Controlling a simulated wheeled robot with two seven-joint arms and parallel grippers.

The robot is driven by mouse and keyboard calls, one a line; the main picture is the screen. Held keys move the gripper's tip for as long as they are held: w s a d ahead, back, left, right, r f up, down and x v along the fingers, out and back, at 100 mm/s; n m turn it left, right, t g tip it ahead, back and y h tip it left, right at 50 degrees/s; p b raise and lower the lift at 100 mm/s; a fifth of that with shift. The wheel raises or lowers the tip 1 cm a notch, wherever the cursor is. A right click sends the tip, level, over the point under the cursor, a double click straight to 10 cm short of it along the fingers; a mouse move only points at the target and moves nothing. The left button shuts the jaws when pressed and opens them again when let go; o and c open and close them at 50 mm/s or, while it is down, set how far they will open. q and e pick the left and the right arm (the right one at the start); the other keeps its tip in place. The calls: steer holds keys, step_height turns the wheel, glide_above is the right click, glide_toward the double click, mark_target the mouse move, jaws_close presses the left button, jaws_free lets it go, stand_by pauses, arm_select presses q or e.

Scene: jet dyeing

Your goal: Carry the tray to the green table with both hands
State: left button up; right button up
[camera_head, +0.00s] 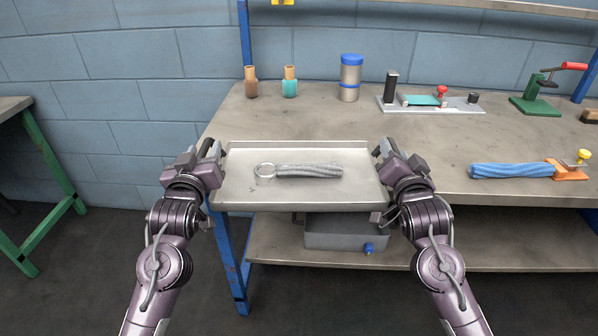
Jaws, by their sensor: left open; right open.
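The tray (300,198) is a shallow light-metal tray at the front left edge of the blue-legged workbench. My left gripper (211,151) is open at the tray's left side. My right gripper (383,150) is open at the tray's right side. I cannot tell whether the fingers touch the rims. The green table (40,150) shows only partly at the far left, with green legs and a grey top.
The workbench (330,123) carries two small bottles (270,84), a blue-lidded canister (349,78), a device on a plate (430,100), a green press (540,97) and a blue fabric roll (511,170). A grey bin (345,233) sits on the lower shelf. Open floor lies between the tables.

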arm_select(q)
jaws_close()
arm_select(e)
jaws_close()
arm_select(q)
steer(key=shift+r, duration=0.15)
arm_select(e)
steer(key=shift+r, duration=0.15)
